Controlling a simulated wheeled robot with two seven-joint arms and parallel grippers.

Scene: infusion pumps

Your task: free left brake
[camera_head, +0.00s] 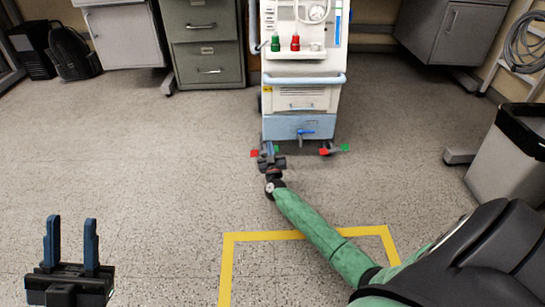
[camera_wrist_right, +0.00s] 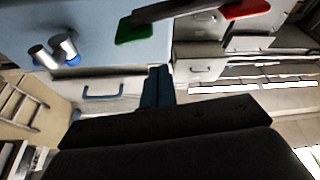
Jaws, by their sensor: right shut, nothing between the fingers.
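The wheeled infusion machine (camera_head: 302,100) stands upright at the back centre. Its left brake has a red tab (camera_head: 254,153) and a green tab (camera_head: 276,149), with the lever partly hidden by my right gripper (camera_head: 267,152). In the right wrist view a green tab (camera_wrist_right: 133,28) and a red tab (camera_wrist_right: 245,9) sit at the ends of a dark lever. My right gripper's fingers (camera_wrist_right: 158,86) are shut and empty, close to the green tab; I cannot tell whether they touch. My left gripper (camera_head: 71,243) is open and empty, far from the machine.
A second brake lever with a red tab (camera_head: 323,152) and a green tab (camera_head: 345,148) is at the machine's right caster. A yellow floor outline (camera_head: 265,236) lies in front. A bin (camera_head: 510,155) stands at the right, cabinets (camera_head: 203,45) behind. The floor between is clear.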

